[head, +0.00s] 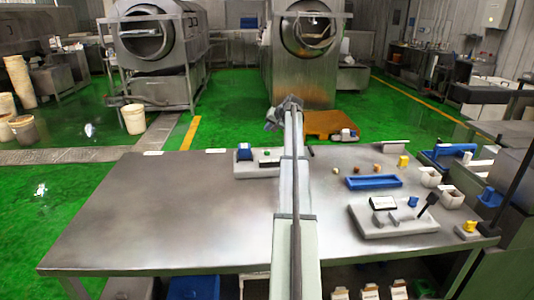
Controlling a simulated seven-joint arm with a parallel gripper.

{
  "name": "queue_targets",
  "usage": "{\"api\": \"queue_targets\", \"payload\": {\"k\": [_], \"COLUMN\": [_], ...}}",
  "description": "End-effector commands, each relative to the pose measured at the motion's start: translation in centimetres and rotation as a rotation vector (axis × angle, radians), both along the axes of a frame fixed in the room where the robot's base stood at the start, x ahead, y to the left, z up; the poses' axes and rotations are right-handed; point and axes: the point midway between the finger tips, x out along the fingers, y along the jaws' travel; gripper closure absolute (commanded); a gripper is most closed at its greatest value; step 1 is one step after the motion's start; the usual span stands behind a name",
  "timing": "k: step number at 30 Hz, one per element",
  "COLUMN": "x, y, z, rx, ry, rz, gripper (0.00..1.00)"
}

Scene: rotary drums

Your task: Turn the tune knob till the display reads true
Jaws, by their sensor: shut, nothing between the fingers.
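A light grey panel (365,229) lies on the right of the metal table. It carries a white-faced, dark-framed plate (383,203) that may be the display, grey knob-like parts (407,215) and a black lever (429,202). A second grey unit (248,171) sits at the back edge, with a blue part (244,152) and a small dark-framed plate (269,156); my arm partly hides it. I cannot tell which part is the tune knob, and no display text is legible. My gripper (271,124) is raised beyond the table's back edge, shut and empty, apart from both units.
A blue tray (374,182), small coloured blocks (403,161) and white cups (430,177) stand on the right. A yellow part (469,227) sits at the right front corner. The left half of the table (150,215) is clear. Large drum machines (150,35) stand behind.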

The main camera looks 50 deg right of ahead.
Motion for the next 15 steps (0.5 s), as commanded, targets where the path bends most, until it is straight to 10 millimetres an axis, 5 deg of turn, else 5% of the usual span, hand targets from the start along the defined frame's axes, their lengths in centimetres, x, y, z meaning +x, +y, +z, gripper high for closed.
{"api": "queue_targets", "payload": {"k": [15], "x": [0.03], "y": [0.08], "z": [-0.92], "rx": [-0.001], "ry": [0.0], "rz": [0.001], "gripper": [1.0]}}
